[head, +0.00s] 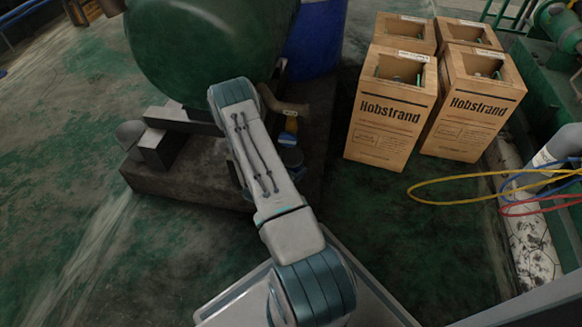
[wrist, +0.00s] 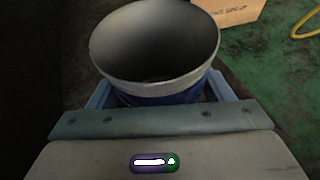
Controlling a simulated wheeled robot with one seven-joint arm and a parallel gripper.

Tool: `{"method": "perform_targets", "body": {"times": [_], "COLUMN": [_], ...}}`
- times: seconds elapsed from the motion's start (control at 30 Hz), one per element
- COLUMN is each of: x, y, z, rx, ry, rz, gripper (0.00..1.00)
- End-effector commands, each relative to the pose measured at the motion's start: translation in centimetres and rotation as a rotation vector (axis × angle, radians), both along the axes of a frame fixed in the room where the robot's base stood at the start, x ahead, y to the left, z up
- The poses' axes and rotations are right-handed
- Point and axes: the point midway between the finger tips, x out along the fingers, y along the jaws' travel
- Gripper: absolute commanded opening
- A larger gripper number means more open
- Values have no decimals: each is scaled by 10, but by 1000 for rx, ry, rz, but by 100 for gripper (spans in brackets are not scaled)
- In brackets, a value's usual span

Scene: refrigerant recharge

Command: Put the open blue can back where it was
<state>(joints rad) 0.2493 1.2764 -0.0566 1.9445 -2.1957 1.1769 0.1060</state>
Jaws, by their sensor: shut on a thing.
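The blue can (wrist: 155,88) fills the upper middle of the wrist view. It has a pale rim, a grey inside and a dark blue outer wall. Its open mouth faces my wrist camera, and no contents are visible in the shaded inside. My gripper (wrist: 162,98) is shut on the can, with a light blue finger on each side of it. The can's lower part and base are hidden below the rim.
Several open cartons marked Hobstrand (head: 392,112) stand at the upper right. A large green tank (head: 205,45) rests on a dark plinth (head: 165,187) beyond my arm. A blue drum (head: 316,38) stands behind. Yellow, red and blue hoses (head: 455,180) lie at right. Green floor is open at left.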

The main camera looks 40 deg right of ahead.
Motion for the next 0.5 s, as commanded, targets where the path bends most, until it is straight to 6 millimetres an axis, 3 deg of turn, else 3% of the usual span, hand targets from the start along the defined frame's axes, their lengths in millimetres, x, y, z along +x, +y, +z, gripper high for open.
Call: {"method": "perform_targets", "body": {"times": [0.03,0.1,0.5], "x": [0,0,-1], "y": [0,0,6], "z": [-1,0,7], "rx": [0,0,2], "ry": [1,0,1], "rz": [0,0,2], "gripper": [82,95,95]}}
